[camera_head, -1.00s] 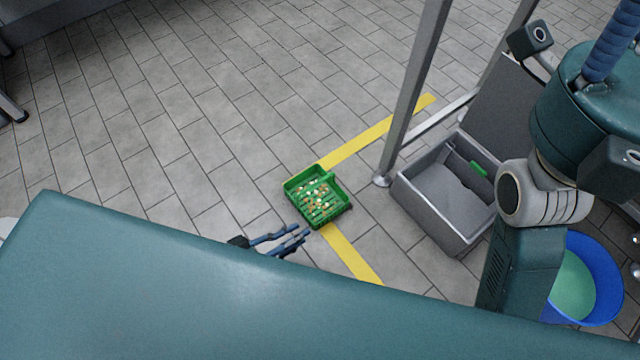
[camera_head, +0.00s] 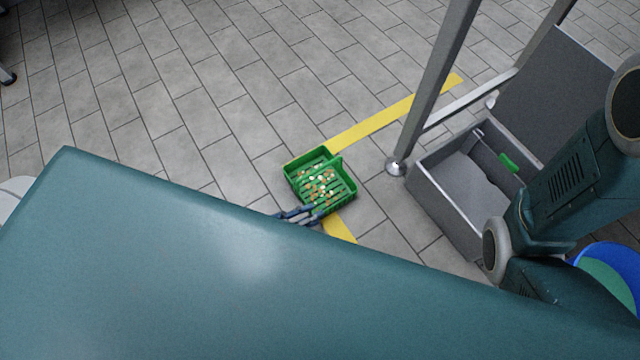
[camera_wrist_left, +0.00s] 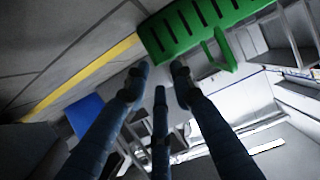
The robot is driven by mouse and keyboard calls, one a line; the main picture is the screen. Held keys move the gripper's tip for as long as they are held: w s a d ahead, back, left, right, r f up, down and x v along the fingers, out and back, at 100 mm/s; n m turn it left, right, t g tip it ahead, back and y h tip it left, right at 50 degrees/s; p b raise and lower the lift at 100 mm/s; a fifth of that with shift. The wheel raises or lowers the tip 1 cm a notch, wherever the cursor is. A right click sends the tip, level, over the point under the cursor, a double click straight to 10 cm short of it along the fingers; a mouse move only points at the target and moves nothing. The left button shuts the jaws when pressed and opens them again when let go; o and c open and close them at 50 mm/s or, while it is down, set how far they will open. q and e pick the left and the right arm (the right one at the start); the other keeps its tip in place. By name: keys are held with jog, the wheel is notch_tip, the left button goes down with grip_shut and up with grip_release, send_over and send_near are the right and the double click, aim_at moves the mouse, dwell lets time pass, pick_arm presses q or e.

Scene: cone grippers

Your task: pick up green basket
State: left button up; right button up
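The green basket (camera_head: 319,184) stands on the tiled floor at the yellow tape corner, with small pale and orange pieces inside and a handle across it. My left gripper (camera_head: 305,213) is at the basket's near side, partly hidden behind my teal body part. In the left wrist view the basket (camera_wrist_left: 187,26) shows at the top, its slotted side just beyond the blue fingers (camera_wrist_left: 159,85). The fingers are spread and nothing is between them; whether they touch the basket I cannot tell. My right gripper is not in view.
A grey open bin (camera_head: 445,208) with a raised lid stands right of the basket, beside a metal post (camera_head: 432,85). A blue bucket (camera_head: 612,262) is at the lower right. Yellow tape (camera_head: 390,122) marks the floor. Floor left of the basket is clear.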

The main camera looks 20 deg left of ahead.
aim_at(336, 209)
pick_arm(q)
jog(key=b+x, duration=0.2)
jog(key=x, duration=0.2)
jog(key=shift+w+f, duration=0.1)
jog(key=b+x, duration=0.3)
jog(key=x, duration=0.2)
jog(key=shift+d, duration=0.1)
grip_shut()
